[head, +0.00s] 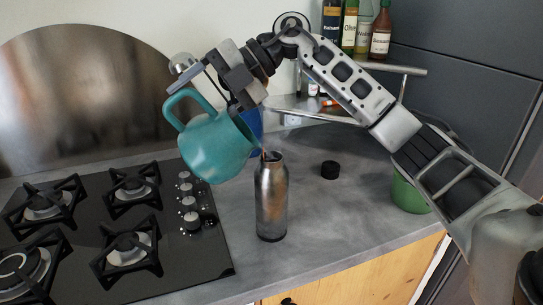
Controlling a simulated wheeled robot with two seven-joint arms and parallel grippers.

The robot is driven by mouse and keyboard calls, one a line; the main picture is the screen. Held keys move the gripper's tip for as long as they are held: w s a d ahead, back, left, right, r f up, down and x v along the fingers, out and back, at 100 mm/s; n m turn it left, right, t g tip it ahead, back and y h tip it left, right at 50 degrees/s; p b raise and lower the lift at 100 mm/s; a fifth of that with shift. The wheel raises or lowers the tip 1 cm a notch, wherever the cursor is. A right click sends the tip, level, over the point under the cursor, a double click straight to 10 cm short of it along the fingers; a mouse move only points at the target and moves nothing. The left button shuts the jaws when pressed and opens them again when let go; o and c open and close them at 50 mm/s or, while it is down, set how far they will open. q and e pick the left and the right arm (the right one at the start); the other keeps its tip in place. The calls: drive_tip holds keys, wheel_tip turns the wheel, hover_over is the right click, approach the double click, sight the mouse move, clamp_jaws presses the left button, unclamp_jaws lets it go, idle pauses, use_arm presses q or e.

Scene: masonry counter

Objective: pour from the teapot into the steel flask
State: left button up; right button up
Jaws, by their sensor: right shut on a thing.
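The teal teapot (213,146) hangs in the air in the middle of the head view, tilted to the right. The steel flask (271,199) stands upright on the grey counter, just right of and below the teapot. The flask's mouth is close to the teapot's right end, and I cannot tell whether they touch. A black cap (330,169) lies on the counter right of the flask. My left gripper does not show.
A black gas hob (190,262) with several burners fills the left. A blue object (257,124) stands partly hidden behind the teapot. A green container (409,194) is under my right arm. Bottles (381,32) stand on a metal shelf (380,67). Counter is clear around the flask.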

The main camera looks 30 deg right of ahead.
drive_tip(key=shift+r, duration=0.2)
drive_tip(key=a+f+h, duration=0.1)
drive_tip(key=w+a+f+g+h, duration=0.1)
drive_tip(key=shift+a+h, duration=0.2)
drive_tip(key=shift+h, duration=0.1)
drive_tip(key=shift+f, duration=0.4)
drive_tip(key=w+a+f+g+h, duration=0.1)
drive_tip(key=a+f+h, duration=0.2)
drive_tip(key=f, duration=0.3)
drive_tip(key=w+a+f+g+h, duration=0.1)
drive_tip(key=a+f+g+h, duration=0.1)
drive_tip(key=f, duration=0.4)
drive_tip(key=shift+w+a+f+m+h, duration=0.3)
drive_tip(key=shift+a+h, duration=0.3)
drive_tip(key=shift+h, duration=0.6)
